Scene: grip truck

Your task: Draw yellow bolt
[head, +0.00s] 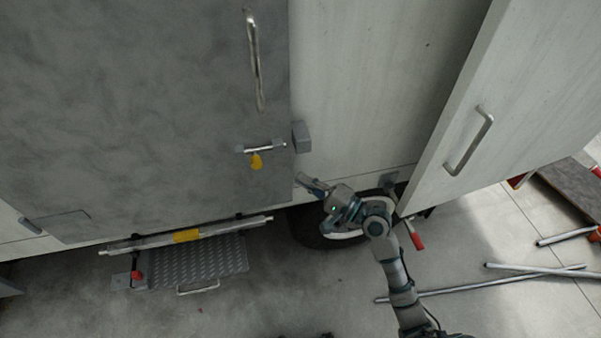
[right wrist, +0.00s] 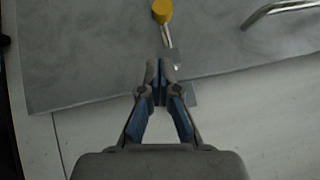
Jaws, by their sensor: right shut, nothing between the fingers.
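The yellow bolt is a small metal rod with a yellow knob (head: 257,161), mounted on the grey door panel (head: 130,100) near its right edge in the head view. The rod (head: 266,148) lies across, its right end close to a small grey block (head: 301,137) on the white wall. In the right wrist view the yellow knob (right wrist: 162,11) is at the top, beyond the fingertips. My right gripper (head: 301,179) is shut and empty, below and to the right of the knob, apart from it. It also shows in the right wrist view (right wrist: 160,66). My left gripper is out of view.
A long handle (head: 254,62) sits above the bolt. An open white door (head: 520,110) with a handle stands at the right. A wheel (head: 312,232) is behind my right arm. A metal step (head: 198,262) and a bar with a yellow band (head: 187,236) are below. Poles (head: 530,272) lie on the floor.

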